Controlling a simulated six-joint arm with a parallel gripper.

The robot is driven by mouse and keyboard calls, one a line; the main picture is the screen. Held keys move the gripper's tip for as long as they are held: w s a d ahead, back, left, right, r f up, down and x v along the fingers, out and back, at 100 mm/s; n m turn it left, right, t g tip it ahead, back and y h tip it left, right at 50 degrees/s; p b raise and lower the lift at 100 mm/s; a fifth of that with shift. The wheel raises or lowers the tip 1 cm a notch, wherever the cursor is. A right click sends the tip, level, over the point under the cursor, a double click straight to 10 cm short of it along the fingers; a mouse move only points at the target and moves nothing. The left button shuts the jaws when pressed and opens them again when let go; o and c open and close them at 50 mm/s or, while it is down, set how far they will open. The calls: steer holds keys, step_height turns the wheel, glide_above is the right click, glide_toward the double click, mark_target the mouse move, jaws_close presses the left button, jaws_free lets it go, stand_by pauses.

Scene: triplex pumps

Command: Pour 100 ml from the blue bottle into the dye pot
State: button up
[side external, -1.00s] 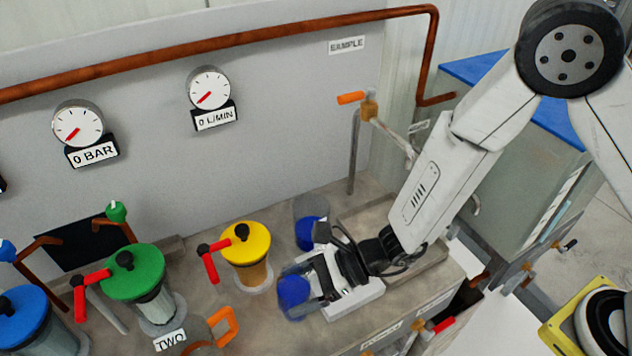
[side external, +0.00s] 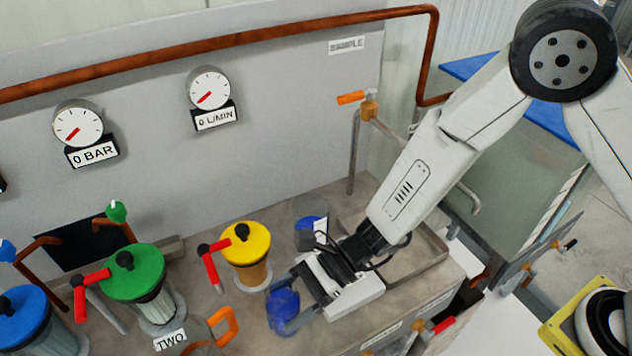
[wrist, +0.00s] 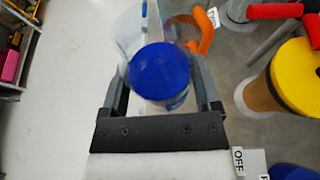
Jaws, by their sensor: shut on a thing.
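My gripper (wrist: 160,82) is shut on the blue bottle (wrist: 160,72), with a dark finger on each side of it. The bottle's round blue face points toward the wrist camera. In the side view the bottle (side external: 283,302) is held low at the bench front, with my gripper (side external: 290,312) reaching from the right. Its lower part is pale and see-through, and its tilt is hard to tell. A clear vessel (wrist: 128,30) shows just beyond the bottle in the wrist view. I cannot tell whether it is the dye pot. No pouring stream is visible.
A jug-like thing with an orange handle (side external: 228,322) stands left of the bottle. Pumps with yellow (side external: 245,243), green (side external: 133,272) and blue (side external: 20,312) lids stand further left. Another blue-and-clear vessel (side external: 310,234) stands behind my gripper. Two wall gauges (side external: 208,87) read zero.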

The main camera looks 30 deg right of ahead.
mark_target(288, 320)
steer(key=n+g, duration=0.1)
steer(key=s+a+n+g, duration=0.1)
steer(key=n+g, duration=0.1)
steer(key=shift+s+a+r+g+h, duration=0.15)
steer(key=shift+s+a+g+h, duration=0.15)
steer(key=shift+s, duration=0.05)
steer(key=s+n+g+h, duration=0.1)
steer(key=s+n+g, duration=0.1)
steer(key=n+g, duration=0.1)
steer(key=shift+a+h, duration=0.4)
steer(key=w+d+f+n+g+h, duration=0.15)
steer(key=d+n+h, duration=0.25)
steer(key=n+h, duration=0.7)
steer(key=w+d+f+n+h, duration=0.2)
steer(key=d+f+n+h, duration=0.15)
steer(key=n+h, duration=0.75)
steer(key=shift+w+a+r+n+t+h, duration=0.2)
steer(key=shift+w+r+n+t, duration=1.4)
steer(key=shift+w+n+t, duration=1.15)
steer(key=shift+w+a+r+n+t+h, duration=0.1)
steer(key=shift+w+a+r+n+t, duration=0.2)
steer(key=shift+w+r+n+t, duration=2.45)
steer(key=shift+w+a+r+n+t+h, duration=0.1)
steer(key=shift+w+a+r+n+t, duration=0.25)
steer(key=shift+w+n+t, duration=2.45)
steer(key=w+m, duration=0.1)
steer(key=m+g, duration=0.1)
steer(key=shift+w+d+r+m, duration=0.1)
steer(key=shift+w+m, duration=0.3)
